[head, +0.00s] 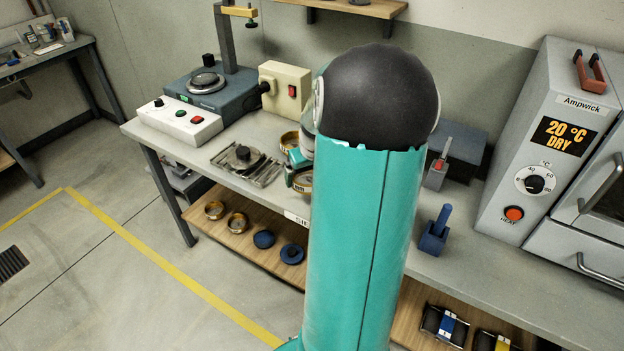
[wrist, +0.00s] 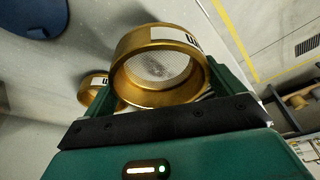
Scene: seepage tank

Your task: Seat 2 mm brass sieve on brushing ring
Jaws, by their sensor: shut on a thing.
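A brass sieve (wrist: 158,65) with a white label and pale mesh sits between the green fingers of my gripper (wrist: 165,85) in the wrist view. My gripper is shut on it. In the head view my gripper (head: 299,160) shows only partly beside my arm, over the bench, with a brass rim (head: 301,182) just below it. A second brass ring (wrist: 94,86) with a label lies behind the held sieve, at its left. I cannot tell which thing is the brushing ring, and the label sizes are not readable.
A white control box (head: 180,122) and an oven (head: 560,170) stand further out. Brass rings (head: 237,222) and blue round pieces (head: 292,253) rest on the lower shelf.

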